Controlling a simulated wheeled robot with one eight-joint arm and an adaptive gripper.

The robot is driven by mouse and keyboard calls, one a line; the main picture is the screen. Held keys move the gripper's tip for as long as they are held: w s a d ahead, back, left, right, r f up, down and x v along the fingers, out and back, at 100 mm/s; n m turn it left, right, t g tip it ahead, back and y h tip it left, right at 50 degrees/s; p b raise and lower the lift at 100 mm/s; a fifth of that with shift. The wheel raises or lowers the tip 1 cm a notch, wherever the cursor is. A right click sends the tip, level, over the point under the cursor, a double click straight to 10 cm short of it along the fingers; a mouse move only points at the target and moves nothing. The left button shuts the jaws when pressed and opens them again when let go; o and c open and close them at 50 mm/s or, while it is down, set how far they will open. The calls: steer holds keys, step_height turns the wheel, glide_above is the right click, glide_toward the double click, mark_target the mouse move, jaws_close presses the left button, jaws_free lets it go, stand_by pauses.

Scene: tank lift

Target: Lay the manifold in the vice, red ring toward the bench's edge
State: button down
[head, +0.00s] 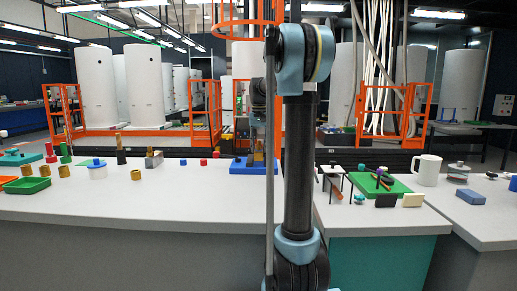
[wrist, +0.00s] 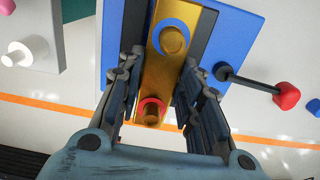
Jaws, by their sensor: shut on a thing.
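The manifold (wrist: 165,72) is a gold bar with a blue ring at its far end and a red ring (wrist: 152,108) at the end nearer the wrist camera's lower edge. My gripper (wrist: 163,60) is shut on it, one finger on each side. The manifold lies lengthwise over the channel between the dark jaws of the blue vice (wrist: 232,38); whether it rests on the vice's floor I cannot tell. In the head view the blue vice (head: 247,167) stands on the bench, partly behind my arm, and the manifold is not clear there.
A dark handle with a red knob (wrist: 287,96) sticks out right of the vice in the wrist view. A white peg (wrist: 27,50) is at upper left. In the head view, a green tray (head: 362,187) lies to the right, and several small parts to the left.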

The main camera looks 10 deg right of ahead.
steer(key=shift+f, duration=0.8)
stand_by(0.4)
steer(key=c, duration=1.1)
jaws_free()
steer(key=shift+o, duration=0.2)
step_height(320, 180, up, 12)
